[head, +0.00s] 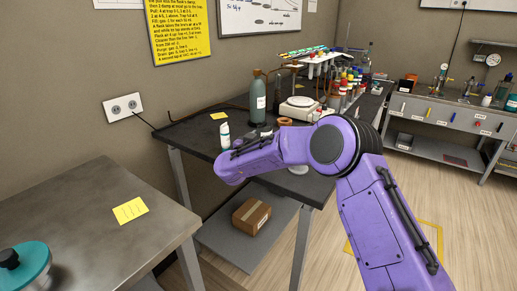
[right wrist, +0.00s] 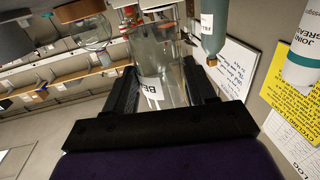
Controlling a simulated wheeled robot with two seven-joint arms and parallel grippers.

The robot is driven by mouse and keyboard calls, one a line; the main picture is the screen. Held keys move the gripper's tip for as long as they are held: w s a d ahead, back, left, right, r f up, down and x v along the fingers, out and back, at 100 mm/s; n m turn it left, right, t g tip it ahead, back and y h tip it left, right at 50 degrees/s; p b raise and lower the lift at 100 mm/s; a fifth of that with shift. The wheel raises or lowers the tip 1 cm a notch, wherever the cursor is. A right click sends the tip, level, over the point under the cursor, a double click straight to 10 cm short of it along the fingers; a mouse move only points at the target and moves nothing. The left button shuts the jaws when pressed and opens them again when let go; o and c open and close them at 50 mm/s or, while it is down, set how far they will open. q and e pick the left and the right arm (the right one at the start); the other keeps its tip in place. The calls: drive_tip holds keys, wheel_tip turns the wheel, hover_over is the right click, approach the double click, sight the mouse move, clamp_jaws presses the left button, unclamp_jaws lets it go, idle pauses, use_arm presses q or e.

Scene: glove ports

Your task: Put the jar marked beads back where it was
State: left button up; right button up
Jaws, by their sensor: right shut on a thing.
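The jar (right wrist: 158,50) is clear, with a white label of which only the letters "BE" show. In the right wrist view it stands between the two dark fingers of my right gripper (right wrist: 162,78), which is shut on it. The rest of the label is hidden. In the head view my purple right arm reaches left over the dark bench (head: 196,136); I cannot make out the fingers or the jar clearly there. My left gripper is not in view.
A grey-green bottle (head: 257,100), a small white bottle (head: 224,136) and a white-topped device (head: 300,108) stand on the dark bench beyond my arm. Several small bottles stand farther right. A metal table (head: 95,215) is at left, a cardboard box (head: 251,216) on the lower shelf.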

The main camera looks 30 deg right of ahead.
drive_tip(key=shift+w+a+f, duration=0.1)
drive_tip(key=shift+a+f, duration=0.15)
wheel_tip(320, 180, down, 3)
drive_tip(key=shift+a+r, duration=0.15)
drive_tip(key=shift+w+f, duration=0.15)
drive_tip(key=shift+f, duration=0.25)
drive_tip(key=shift+f, duration=0.1)
drive_tip(key=o, duration=1.1)
drive_tip(key=shift+r, duration=0.25)
drive_tip(key=b+v, duration=0.1)
drive_tip(key=v, duration=1.1)
